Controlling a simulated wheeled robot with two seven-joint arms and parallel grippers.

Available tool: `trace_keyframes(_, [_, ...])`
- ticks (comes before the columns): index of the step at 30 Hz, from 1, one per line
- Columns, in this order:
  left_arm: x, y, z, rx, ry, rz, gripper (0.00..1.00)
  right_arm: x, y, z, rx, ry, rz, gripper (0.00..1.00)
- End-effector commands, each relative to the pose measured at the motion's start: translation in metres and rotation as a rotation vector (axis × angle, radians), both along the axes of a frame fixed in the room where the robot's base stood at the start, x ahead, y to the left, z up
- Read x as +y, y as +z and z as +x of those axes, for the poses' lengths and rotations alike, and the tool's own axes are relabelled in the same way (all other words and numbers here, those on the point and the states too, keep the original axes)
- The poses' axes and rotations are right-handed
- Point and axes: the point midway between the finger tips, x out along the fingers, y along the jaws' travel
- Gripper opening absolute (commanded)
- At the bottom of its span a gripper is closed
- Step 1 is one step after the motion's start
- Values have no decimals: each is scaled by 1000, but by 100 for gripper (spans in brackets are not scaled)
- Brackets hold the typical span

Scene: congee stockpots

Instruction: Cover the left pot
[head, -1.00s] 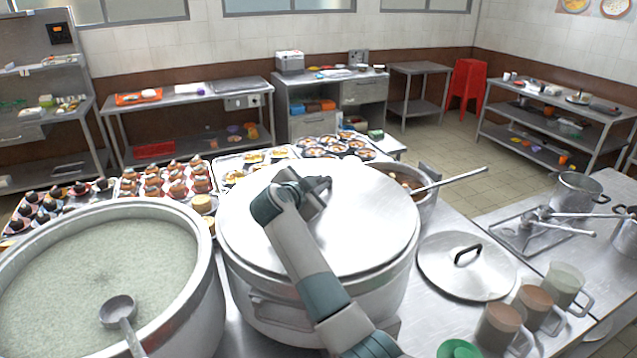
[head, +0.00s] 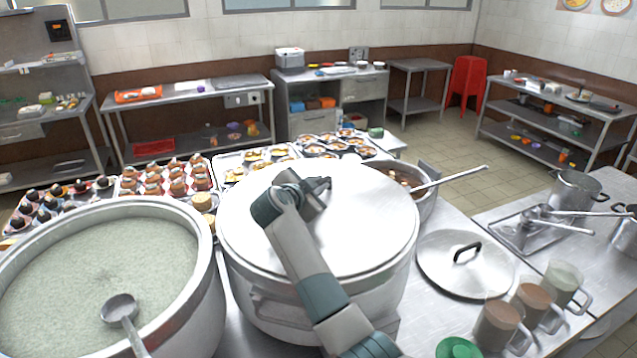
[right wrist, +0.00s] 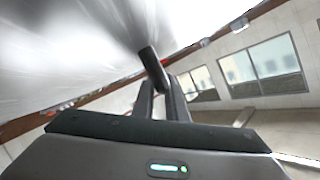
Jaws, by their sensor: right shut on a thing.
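The left pot (head: 212,285) is large, silvery and uncovered, full of pale congee (head: 95,265), with a ladle (head: 120,310) in it. To its right stands the second big pot (head: 300,310) with a wide flat lid (head: 370,220) over its top. My right gripper (head: 318,188) is over this lid, shut on its dark handle. The right wrist view shows the fingers closed on the dark handle bar (right wrist: 152,66), with the lid's shiny surface (right wrist: 60,70) beside it. I cannot tell whether the lid rests fully on the rim. My left gripper is out of view.
A smaller lid (head: 465,265) with a black handle lies on the table at right. Several mugs (head: 530,305) stand by the front right edge. A smaller pot (head: 425,200) with a ladle is behind the covered pot. Trays of food (head: 165,185) fill the back left.

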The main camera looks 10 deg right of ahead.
Motion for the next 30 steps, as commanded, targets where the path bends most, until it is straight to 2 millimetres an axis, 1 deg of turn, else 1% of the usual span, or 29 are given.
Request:
trace_keyframes(1, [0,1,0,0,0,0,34,0,3,0,-5,1,-1,0])
trace_keyframes(13, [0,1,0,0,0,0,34,0,3,1,-5,1,-1,0])
trace_keyframes(14, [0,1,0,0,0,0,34,0,3,1,-5,1,-1,17])
trace_keyframes(15, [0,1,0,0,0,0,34,0,2,1,-5,1,-1,27])
trace_keyframes(16, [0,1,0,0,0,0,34,0,2,0,-5,1,-2,34])
trace_keyframes(22, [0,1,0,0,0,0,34,0,1,0,-2,1,-1,34])
trace_keyframes(23, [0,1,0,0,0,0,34,0,-3,0,3,0,0,34])
trace_keyframes(30, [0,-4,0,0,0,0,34,5,-1,-5,0,2,1,34])
